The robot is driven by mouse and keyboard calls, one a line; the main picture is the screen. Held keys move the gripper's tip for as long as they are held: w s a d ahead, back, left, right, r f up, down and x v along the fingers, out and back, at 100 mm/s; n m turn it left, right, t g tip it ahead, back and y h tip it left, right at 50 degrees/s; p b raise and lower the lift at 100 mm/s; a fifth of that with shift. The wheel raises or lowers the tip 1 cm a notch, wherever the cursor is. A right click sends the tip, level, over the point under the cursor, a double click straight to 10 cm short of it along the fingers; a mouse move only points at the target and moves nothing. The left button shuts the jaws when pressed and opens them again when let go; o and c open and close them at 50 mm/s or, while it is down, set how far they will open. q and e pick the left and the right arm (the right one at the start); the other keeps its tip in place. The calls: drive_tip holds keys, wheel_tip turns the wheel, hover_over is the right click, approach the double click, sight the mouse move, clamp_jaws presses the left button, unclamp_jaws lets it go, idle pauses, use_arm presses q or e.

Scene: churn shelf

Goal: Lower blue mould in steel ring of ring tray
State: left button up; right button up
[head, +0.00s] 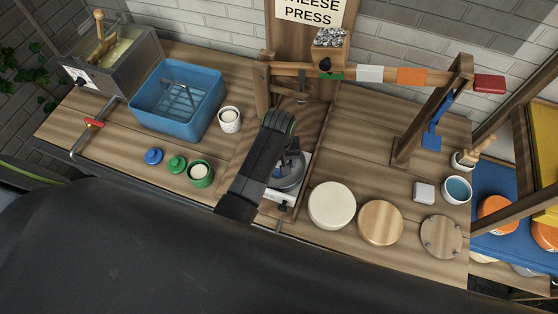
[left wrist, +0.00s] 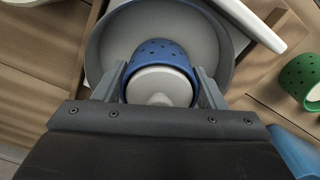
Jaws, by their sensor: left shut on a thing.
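The blue mould (left wrist: 160,52), dotted with holes and holding a white round piece (left wrist: 158,87), is between the fingers of my left gripper (left wrist: 160,78) in the left wrist view. The fingers are shut on its sides. The grey steel ring (left wrist: 220,62) surrounds the mould in that view; whether the mould rests on its floor or hangs above, I cannot tell. In the head view the ring (head: 294,176) sits on the pale ring tray (head: 304,160) at the front of the press, partly hidden by my left arm. My right gripper is out of view.
A green mould (head: 200,174) and green and blue lids (head: 176,164) stand left of the tray. A blue basin (head: 178,98) is farther back. A cream disc (head: 332,205) and wooden discs (head: 380,222) lie to the right. The press lever (head: 370,74) spans above the bench.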

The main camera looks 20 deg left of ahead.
use_arm(q)
drive_tip(key=shift+f, duration=0.5)
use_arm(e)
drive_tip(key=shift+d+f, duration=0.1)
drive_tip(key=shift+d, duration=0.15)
use_arm(q)
drive_tip(key=o, duration=1.1)
drive_tip(key=shift+c, duration=0.2)
drive_tip(key=shift+r, duration=0.1)
